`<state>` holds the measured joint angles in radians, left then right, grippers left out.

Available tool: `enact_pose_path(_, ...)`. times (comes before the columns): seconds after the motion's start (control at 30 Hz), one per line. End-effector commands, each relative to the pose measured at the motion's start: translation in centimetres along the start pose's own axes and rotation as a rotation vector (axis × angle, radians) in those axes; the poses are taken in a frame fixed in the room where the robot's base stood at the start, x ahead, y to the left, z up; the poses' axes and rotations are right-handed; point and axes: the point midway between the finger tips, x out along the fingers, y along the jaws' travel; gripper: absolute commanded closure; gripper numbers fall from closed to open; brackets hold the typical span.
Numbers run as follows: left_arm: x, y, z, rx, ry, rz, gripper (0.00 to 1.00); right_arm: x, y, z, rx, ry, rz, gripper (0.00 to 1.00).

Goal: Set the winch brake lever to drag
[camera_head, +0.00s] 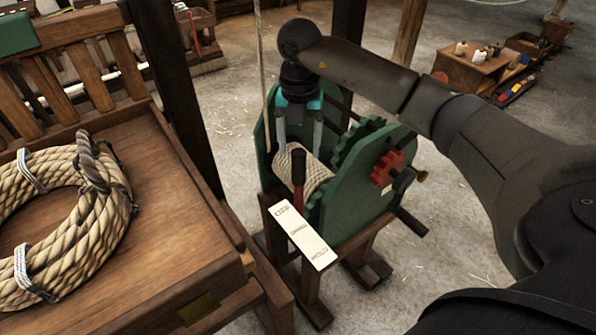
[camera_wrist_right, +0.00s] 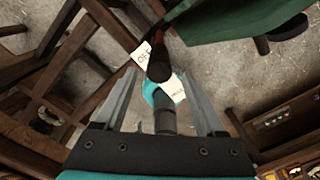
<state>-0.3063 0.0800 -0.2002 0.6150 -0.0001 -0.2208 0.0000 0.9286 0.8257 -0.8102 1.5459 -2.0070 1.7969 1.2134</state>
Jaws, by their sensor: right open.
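The winch (camera_head: 347,205) has green side plates and a rope-wound drum (camera_head: 318,176). Its brake lever (camera_head: 298,178), with a dark grip and red shaft, stands in front of the drum near the upper, OFF end of a white label plate (camera_head: 307,240). The plate carries several marks, too small to read surely. My right gripper (camera_head: 299,146) is open and empty above the drum, its fingers pointing down. In the right wrist view the lever (camera_wrist_right: 158,62) shows beyond the fingertips, between and apart from them, partly covering the plate (camera_wrist_right: 143,54). My left gripper is not in view.
A wooden bench (camera_head: 160,215) with a coiled rope (camera_head: 70,225) stands at the left. A dark post (camera_head: 168,90) and a thin hanging rope (camera_head: 260,80) are close to the winch.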

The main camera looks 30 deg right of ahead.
Motion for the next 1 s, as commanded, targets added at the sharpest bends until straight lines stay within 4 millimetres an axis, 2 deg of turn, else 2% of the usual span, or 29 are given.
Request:
enact_pose_path(0.03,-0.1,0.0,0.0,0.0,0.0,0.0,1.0,1.2,-0.1,-0.1,0.001,0.004,-0.003,0.28)
enact_pose_path(0.2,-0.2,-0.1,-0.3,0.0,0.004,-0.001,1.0,4.8,0.0,-0.1,0.0,0.004,-0.001,0.28)
enact_pose_path(0.4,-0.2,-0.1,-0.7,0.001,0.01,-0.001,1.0,7.8,0.0,-0.1,0.0,0.002,0.0,0.28)
enact_pose_path(0.6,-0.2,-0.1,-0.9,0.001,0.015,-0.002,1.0,9.0,0.1,0.0,0.0,0.0,0.001,0.28)
enact_pose_path(0.87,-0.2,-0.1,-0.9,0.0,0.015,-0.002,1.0,9.1,0.0,0.0,0.0,0.0,0.001,0.28)
enact_pose_path(1.0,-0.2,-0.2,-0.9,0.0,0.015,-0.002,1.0,9.0,0.0,0.0,0.0,0.0,0.001,0.44)
